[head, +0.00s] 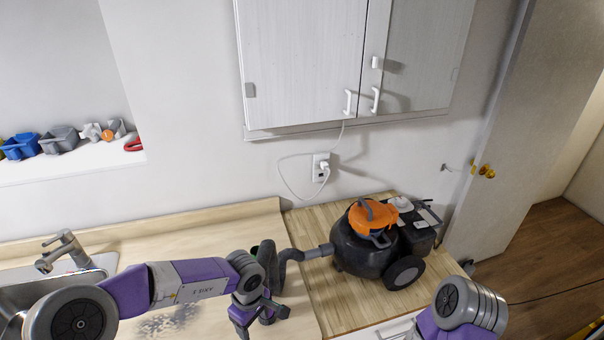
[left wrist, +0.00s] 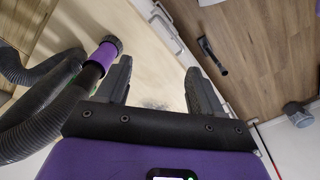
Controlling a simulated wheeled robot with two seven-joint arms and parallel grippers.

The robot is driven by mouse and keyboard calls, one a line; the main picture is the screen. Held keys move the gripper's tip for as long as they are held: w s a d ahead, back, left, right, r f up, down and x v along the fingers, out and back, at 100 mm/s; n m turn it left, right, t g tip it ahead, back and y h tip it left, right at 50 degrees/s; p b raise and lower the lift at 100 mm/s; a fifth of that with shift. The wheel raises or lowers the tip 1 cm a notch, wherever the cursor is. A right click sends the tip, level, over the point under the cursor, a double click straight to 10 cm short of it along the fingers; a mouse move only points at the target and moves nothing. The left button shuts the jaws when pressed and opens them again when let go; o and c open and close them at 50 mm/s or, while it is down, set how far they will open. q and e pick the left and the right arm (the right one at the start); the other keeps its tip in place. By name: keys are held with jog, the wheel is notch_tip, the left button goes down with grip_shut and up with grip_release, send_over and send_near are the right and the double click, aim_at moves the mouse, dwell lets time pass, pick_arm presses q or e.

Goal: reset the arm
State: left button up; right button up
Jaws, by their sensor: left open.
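My left arm (head: 195,280) reaches in from the left over the light counter. Its gripper (head: 259,316) hangs near the counter's front, left of the vacuum cleaner. In the left wrist view my left gripper (left wrist: 159,75) has its two dark fingers wide apart with nothing between them. Pale counter surface shows beyond the fingers. Part of my right arm (head: 460,308) shows at the bottom right of the head view; its gripper is out of view.
A black and orange vacuum cleaner (head: 378,243) stands on the wooden counter (head: 325,292). Its grey hose (head: 310,253) extends toward my left gripper. A sink (head: 95,267) is at left. White cupboards (head: 300,60) hang above. A ribbed hose (left wrist: 45,118) runs left of the fingers.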

pick_arm(q)
jog(key=w+a+f+m+t+y, duration=0.25)
jog(key=a+f, duration=0.25)
jog(key=f, duration=0.5)
jog(key=s+d+f+m+g+h, duration=0.1)
jog(key=s+d+f+m+h, duration=0.25)
jog(key=s+f, duration=0.4)
jog(key=s+d+f+m+g+h, duration=0.1)
jog(key=s+d+f+m+h, duration=0.25)
jog(key=s, duration=0.75)
notch_tip(320, 180, down, 21)
jog(key=n+b, duration=0.1)
jog(key=b, duration=1.8)
jog(key=shift+w+d+b, duration=0.15)
jog(key=shift+w+b, duration=0.1)
jog(key=shift+b, duration=0.05)
pick_arm(e)
notch_tip(320, 180, down, 20)
jog(key=shift+r, duration=0.25)
